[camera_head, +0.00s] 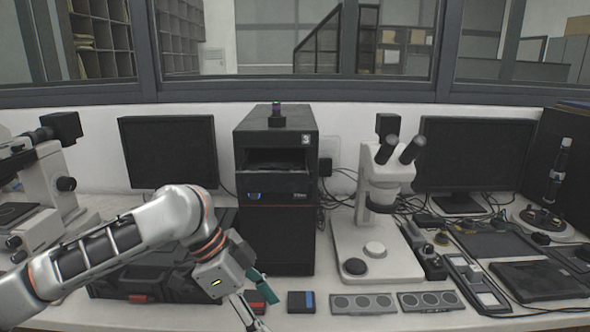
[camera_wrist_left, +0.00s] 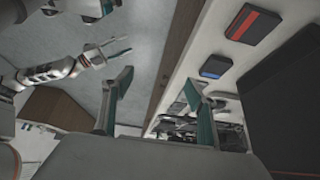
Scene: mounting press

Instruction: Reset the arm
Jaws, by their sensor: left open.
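My left arm reaches in from the left over the front of the bench in the head view. Its left gripper (camera_head: 256,298) points down near the front edge, beside a small black-and-red box (camera_head: 258,306), which it partly hides. In the left wrist view the two teal-lined fingers of the left gripper (camera_wrist_left: 157,92) are apart, with nothing between them. My right gripper (camera_wrist_left: 118,47) shows small at upper left of that view, with its two thin fingers apart and empty. It is not in the head view.
A tall black press (camera_head: 277,190) stands behind the left gripper. A black-and-blue box (camera_head: 301,302) and trays with round wells (camera_head: 362,303) lie to its right. A black case (camera_head: 150,285) sits under the forearm. Microscopes (camera_head: 385,220) and monitors (camera_head: 170,150) line the back.

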